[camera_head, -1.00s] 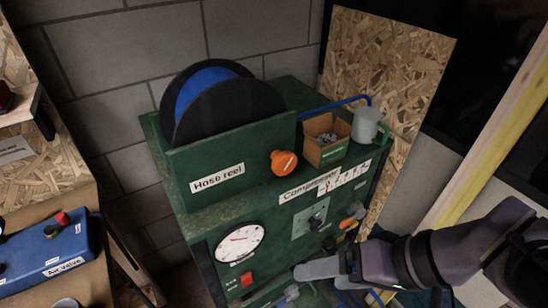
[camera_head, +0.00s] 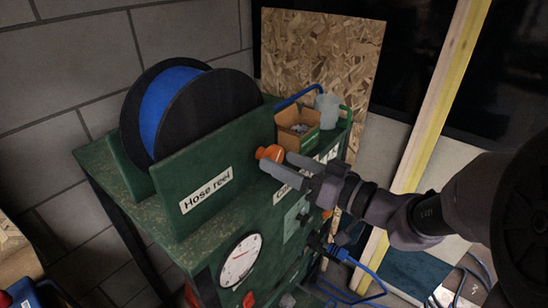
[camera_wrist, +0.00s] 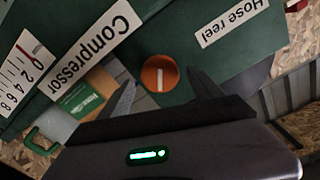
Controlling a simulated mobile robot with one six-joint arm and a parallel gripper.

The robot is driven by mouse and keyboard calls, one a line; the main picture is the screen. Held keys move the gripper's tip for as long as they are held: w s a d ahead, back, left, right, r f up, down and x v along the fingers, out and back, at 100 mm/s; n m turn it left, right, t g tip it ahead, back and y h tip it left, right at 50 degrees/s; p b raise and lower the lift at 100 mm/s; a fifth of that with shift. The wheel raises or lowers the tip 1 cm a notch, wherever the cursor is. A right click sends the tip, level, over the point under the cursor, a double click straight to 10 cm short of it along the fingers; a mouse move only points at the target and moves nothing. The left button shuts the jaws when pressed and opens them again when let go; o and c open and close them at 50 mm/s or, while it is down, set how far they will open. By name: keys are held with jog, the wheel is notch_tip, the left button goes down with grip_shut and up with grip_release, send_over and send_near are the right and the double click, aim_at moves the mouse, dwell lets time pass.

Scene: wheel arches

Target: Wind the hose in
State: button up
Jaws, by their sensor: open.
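The hose reel (camera_head: 195,100) stands on the green cabinet, with blue hose (camera_head: 160,110) wound between its black flanges. An orange knob (camera_head: 270,152) sticks out of the green panel beside the "Hose reel" label (camera_head: 207,190). My gripper (camera_head: 277,162) is open and close to this knob. In the wrist view the knob (camera_wrist: 159,73) shows its round face with a white line, in the gap between the two fingers (camera_wrist: 160,85). I cannot tell whether the fingers touch it. Blue hose (camera_head: 365,270) also shows low at the right of the cabinet.
A cardboard box (camera_head: 297,130) and a grey mug (camera_head: 327,110) stand on the cabinet just beyond the knob. The "Compressor" label (camera_wrist: 95,47) and a dial gauge (camera_head: 240,260) are on the cabinet front. A chipboard panel (camera_head: 325,60) stands behind.

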aim_at(277, 159)
jog(key=shift+x, duration=1.65)
jog(key=c, duration=1.4)
jog(key=shift+o, duration=0.2)
jog(key=shift+m, duration=0.3)
